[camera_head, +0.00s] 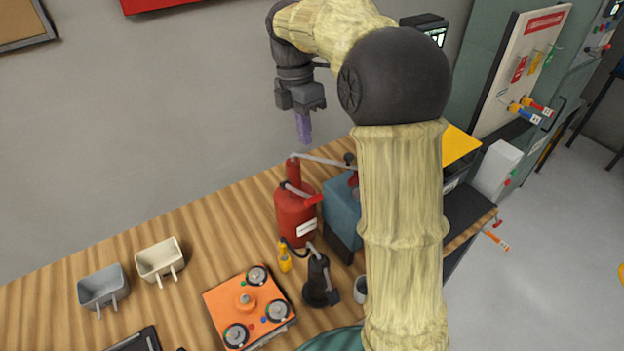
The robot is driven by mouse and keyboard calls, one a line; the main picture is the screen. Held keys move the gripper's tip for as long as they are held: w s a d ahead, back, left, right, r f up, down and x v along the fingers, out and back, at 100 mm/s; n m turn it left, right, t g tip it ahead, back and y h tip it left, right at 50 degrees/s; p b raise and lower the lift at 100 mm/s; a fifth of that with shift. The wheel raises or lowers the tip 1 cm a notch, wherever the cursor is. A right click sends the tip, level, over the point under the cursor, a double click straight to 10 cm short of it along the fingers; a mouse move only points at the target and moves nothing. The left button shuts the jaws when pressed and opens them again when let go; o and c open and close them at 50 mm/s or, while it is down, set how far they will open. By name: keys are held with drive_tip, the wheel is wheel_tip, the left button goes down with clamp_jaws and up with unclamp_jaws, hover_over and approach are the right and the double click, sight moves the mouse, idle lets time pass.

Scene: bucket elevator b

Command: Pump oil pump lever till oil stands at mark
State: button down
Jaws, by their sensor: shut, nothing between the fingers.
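A thin grey rod (322,160) runs from above the cylinder toward the right, over a blue box (341,208). I cannot tell for sure which of these is the oil pump lever. No oil level or mark can be made out. My gripper (303,129) has purple fingers, points down and is shut and empty. In the picture it appears above the rod's left end, apart from it.
My arm hides part of the bench's right side. On the workbench (205,235) are an orange box with round knobs (243,301), a black stand (318,284), a small yellow bottle (285,257), and grey (103,288) and cream (159,260) bins. A cabinet with tags (520,70) stands right.

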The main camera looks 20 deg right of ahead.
drive_tip(key=p, duration=0.4)
approach(313, 197)
drive_tip(key=f, duration=0.4)
drive_tip(key=s+f, duration=0.1)
drive_tip(key=f, duration=0.1)
drive_tip(key=shift+d+f, duration=0.15)
drive_tip(key=shift+f, duration=0.25)
drive_tip(key=shift+d+f+b, duration=0.1)
drive_tip(key=shift+d+b, duration=0.05)
drive_tip(key=shift+b, duration=0.15)
